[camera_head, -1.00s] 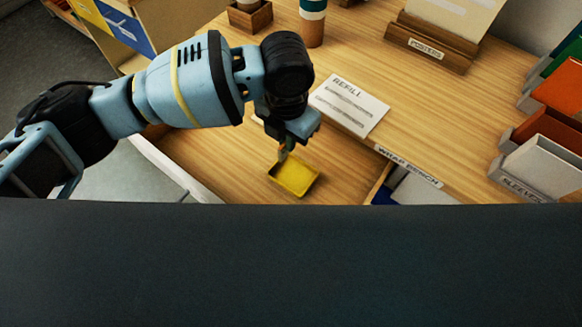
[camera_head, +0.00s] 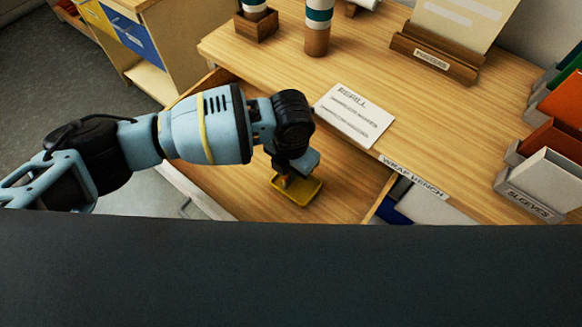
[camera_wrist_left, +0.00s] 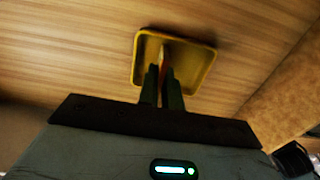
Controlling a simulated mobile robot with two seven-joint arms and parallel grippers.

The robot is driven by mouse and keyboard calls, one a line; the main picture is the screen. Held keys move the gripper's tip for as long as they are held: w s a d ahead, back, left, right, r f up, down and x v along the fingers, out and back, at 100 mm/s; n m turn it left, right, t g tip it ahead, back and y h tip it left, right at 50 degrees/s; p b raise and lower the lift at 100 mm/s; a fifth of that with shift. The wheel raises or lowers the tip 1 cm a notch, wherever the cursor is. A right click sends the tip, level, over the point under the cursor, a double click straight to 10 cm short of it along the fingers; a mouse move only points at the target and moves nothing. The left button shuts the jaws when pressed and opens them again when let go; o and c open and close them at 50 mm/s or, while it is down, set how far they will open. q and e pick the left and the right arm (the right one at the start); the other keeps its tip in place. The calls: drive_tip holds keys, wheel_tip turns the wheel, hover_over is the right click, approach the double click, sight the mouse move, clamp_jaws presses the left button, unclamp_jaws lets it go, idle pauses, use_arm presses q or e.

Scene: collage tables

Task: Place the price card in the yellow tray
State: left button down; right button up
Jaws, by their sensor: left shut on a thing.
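The yellow tray (camera_head: 309,191) lies in an open wooden drawer below the table top. It also shows in the left wrist view (camera_wrist_left: 207,62), beyond my fingers. My left gripper (camera_head: 285,181) is over the tray's left part, pointing down. In the left wrist view its fingers (camera_wrist_left: 163,82) are shut on a thin orange and pale thing (camera_wrist_left: 164,58), seen nearly edge-on, which I take for the price card. Its lower end overlaps the tray in view; whether it touches the tray floor I cannot tell. My right gripper is not in view.
A white REFILL sheet (camera_head: 353,115) lies on the table top. The WRAP BENCH label (camera_head: 414,178) marks its front edge. A cup (camera_head: 318,28) and a wooden card holder (camera_head: 434,58) stand behind. The SLEEVES box (camera_head: 541,183) is at right. The drawer floor around the tray is clear.

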use_arm(q)
drive_tip(key=shift+f, duration=0.15)
drive_tip(key=c, duration=1.6)
unclamp_jaws()
wheel_tip(320, 180, up, 12)
drive_tip(key=shift+r+p, duration=0.2)
drive_tip(key=shift+p, duration=0.15)
